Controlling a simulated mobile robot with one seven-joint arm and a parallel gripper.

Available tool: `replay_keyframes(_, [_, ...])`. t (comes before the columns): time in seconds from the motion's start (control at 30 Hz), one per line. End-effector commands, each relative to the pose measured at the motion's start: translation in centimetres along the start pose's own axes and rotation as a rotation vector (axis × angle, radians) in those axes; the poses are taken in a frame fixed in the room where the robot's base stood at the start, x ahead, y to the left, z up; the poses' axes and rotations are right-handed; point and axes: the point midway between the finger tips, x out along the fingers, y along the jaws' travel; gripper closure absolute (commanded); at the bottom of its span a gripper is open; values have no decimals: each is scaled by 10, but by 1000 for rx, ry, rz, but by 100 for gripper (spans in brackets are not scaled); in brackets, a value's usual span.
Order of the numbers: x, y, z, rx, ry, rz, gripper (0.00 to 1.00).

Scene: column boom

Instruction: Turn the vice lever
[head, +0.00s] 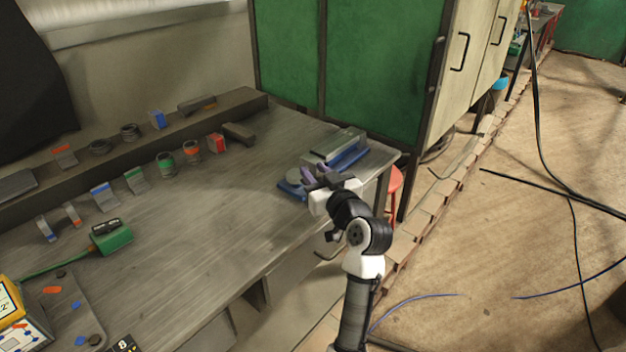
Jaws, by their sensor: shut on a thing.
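The vice (350,157), with blue and grey parts, sits at the right end of the workbench near its front corner. My gripper (314,178) is at the near left side of the vice, reaching in from the front. It is shut on the vice lever, which is mostly hidden by the fingers and too small here for its angle to be clear. A blue part (290,190) of the vice shows just left of the fingers.
The workbench (200,230) is clear in its middle. Several clamps and coloured rings stand along its back, with a dark tool (239,132) near the vice. A green box (112,237) lies at left. A green cabinet (375,70) rises close behind the vice.

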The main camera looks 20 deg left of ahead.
Motion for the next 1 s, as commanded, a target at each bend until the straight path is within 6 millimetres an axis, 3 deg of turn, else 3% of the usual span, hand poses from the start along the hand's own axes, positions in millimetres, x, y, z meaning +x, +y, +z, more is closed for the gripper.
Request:
replay_keyframes(0.4, [1, -11, 0, 1, -6, 226, 100])
replay_keyframes(0.87, [0, -12, 0, -3, 1, 259, 100])
replay_keyframes(0.9, [0, -12, 0, -3, 1, 258, 68])
replay_keyframes(1.0, [0, -13, 0, -3, 1, 258, 55])
